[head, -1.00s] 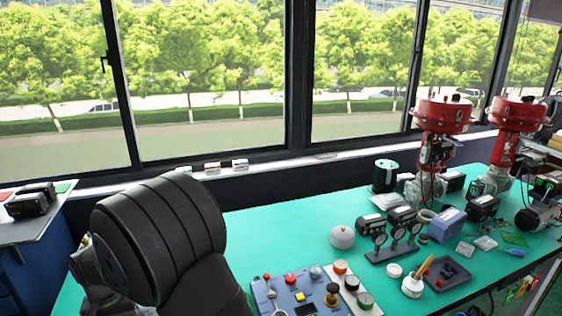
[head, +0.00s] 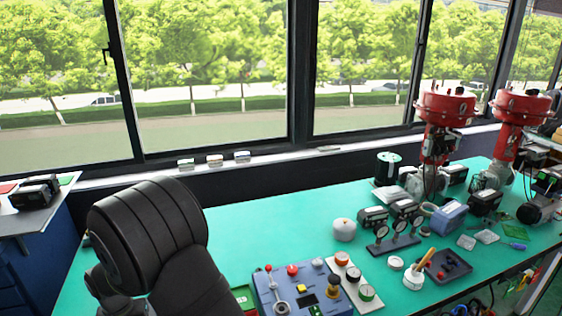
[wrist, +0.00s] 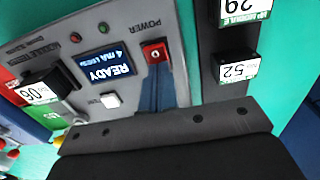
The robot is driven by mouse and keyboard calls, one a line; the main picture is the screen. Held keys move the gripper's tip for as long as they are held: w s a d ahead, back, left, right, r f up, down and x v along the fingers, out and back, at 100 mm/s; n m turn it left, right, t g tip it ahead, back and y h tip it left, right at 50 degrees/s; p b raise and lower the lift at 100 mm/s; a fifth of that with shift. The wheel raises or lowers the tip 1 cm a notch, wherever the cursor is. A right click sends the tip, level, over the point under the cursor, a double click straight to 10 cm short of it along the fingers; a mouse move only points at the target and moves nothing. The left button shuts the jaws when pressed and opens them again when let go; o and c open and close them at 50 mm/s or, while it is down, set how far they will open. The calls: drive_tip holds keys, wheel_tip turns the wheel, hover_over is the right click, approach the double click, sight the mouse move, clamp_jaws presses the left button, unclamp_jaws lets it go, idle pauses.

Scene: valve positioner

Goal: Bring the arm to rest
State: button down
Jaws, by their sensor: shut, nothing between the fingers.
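My gripper (wrist: 160,78) shows in the wrist view as narrow dark fingers, shut and empty, in front of a grey control panel (wrist: 120,25). Their tips are close below a red power switch (wrist: 155,53) in the picture; I cannot tell whether they touch it. The panel's lit display (wrist: 107,64) reads READY and 4 mA, upside down. My gripper's dark mount with screws fills the bottom of that view. In the head view my black arm covers the lower left, and my gripper is not seen there.
A teal bench (head: 265,228) carries a blue-grey control box (head: 270,303), a gauge stand (head: 392,246), a white pot with tools (head: 413,277) and two red-topped valves (head: 445,105) (head: 522,107). The bench behind my arm, towards the window, is fairly clear. A blue cabinet (head: 38,255) stands at left.

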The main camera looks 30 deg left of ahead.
drive_tip(key=s+d+r, duration=0.1)
drive_tip(key=r, duration=1)
drive_tip(key=s+d+r+t+y, duration=0.1)
drive_tip(key=s+d+r, duration=0.1)
drive_tip(key=r, duration=0.9)
idle(0.4)
drive_tip(key=c, duration=2.2)
unclamp_jaws()
drive_tip(key=shift+s+d, duration=0.1)
